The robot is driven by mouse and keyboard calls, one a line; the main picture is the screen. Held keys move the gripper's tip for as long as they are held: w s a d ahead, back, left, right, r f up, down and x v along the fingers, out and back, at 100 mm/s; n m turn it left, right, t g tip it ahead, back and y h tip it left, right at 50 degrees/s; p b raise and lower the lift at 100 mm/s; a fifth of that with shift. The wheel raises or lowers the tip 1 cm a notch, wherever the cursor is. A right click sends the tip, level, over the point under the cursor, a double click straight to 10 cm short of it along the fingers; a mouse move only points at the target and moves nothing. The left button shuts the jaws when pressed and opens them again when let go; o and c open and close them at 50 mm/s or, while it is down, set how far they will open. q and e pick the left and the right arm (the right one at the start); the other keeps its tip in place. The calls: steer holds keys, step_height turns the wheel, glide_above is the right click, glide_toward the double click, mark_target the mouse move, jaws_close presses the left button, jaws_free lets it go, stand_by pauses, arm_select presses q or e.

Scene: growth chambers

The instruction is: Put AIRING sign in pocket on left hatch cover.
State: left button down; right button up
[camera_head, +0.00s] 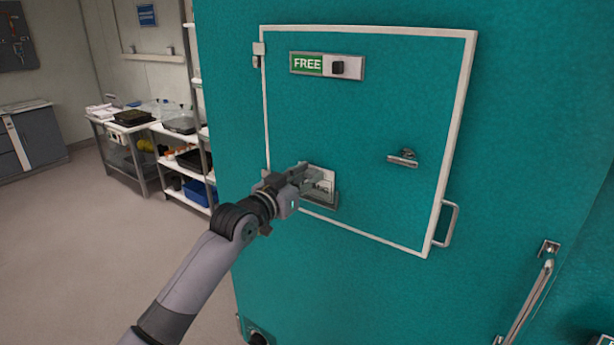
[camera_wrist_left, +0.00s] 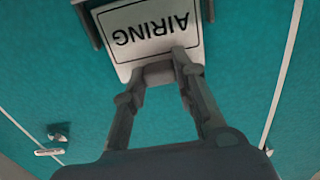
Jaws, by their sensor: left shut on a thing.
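The AIRING sign (camera_wrist_left: 152,30) is a white card with dark letters, upside down in the left wrist view. In the head view the sign (camera_head: 322,186) shows partly at the pocket (camera_head: 322,203), a metal holder low on the teal hatch cover (camera_head: 370,110). My left gripper (camera_head: 302,172) is shut on the sign's edge; its fingers (camera_wrist_left: 165,62) also show in the left wrist view. The sign appears to be at or inside the pocket; I cannot tell how deep it sits. My right gripper is not in view.
The hatch cover has a FREE slider (camera_head: 327,65), a small latch handle (camera_head: 403,158) and a bar handle (camera_head: 446,223) at its right edge. Shelves with trays (camera_head: 188,160) stand at the left. The floor (camera_head: 90,240) there is clear.

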arm_select(q)
steer(key=shift+f, duration=0.15)
steer(key=c, duration=1.2)
jaws_free()
steer(key=shift+p+v, duration=0.7)
steer(key=shift+v, duration=0.5)
steer(key=shift+p+v, duration=1.15)
steer(key=shift+v, duration=1.45)
